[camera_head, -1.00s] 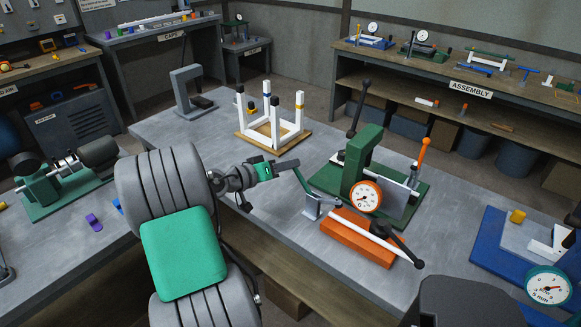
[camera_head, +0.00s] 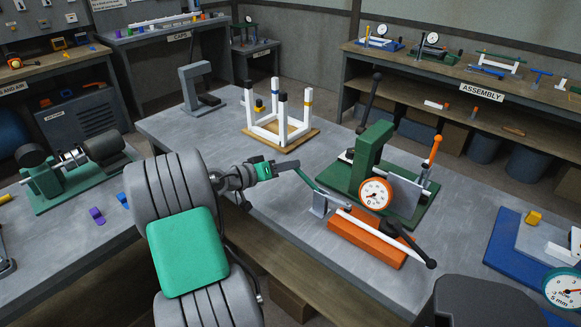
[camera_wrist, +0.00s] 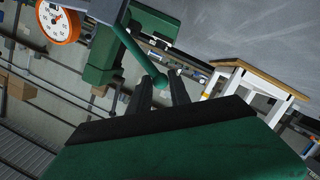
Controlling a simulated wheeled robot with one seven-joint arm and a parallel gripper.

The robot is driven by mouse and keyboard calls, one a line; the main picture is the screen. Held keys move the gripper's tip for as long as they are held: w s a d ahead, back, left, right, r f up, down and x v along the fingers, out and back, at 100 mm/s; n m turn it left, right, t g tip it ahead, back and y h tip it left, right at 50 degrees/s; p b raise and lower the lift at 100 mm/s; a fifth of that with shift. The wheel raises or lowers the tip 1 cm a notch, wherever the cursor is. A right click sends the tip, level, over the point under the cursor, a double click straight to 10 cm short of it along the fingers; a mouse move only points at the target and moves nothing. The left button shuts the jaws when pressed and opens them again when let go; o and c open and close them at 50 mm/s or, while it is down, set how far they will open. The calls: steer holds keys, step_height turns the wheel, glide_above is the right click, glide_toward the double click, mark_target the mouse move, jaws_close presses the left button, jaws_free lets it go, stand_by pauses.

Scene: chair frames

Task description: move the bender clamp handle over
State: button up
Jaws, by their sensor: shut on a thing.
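The green clamp handle (camera_head: 318,184) is a thin lever that slopes from a grey block (camera_head: 323,204) up and left to my gripper (camera_head: 296,169). In the wrist view its rod (camera_wrist: 131,46) ends in a green ball (camera_wrist: 160,82) between the two dark fingertips of my gripper (camera_wrist: 160,88), which is shut on it. The grey block is at the left end of an orange base (camera_head: 368,238), with a white tube (camera_head: 366,224) lying along it. A black-handled lever (camera_head: 415,246) is at the tube's right end. The fingertips are small in the head view.
A green press with an orange-rimmed dial (camera_head: 375,193) stands close behind the orange base. A white chair frame (camera_head: 279,128) stands on a wooden board farther back. A blue fixture (camera_head: 505,254) is at the right. The bench front left of the orange base is clear.

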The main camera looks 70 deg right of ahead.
steer(key=shift+w+f, duration=0.2)
steer(key=shift+f, duration=0.35)
steer(key=shift+o, duration=0.2)
steer(key=shift+w+d+f+b, duration=0.1)
steer(key=shift+f+b, duration=0.5)
steer(key=shift+b, duration=0.1)
steer(key=o, duration=0.9)
steer(key=shift+o, duration=0.8)
steer(key=shift+r, duration=0.15)
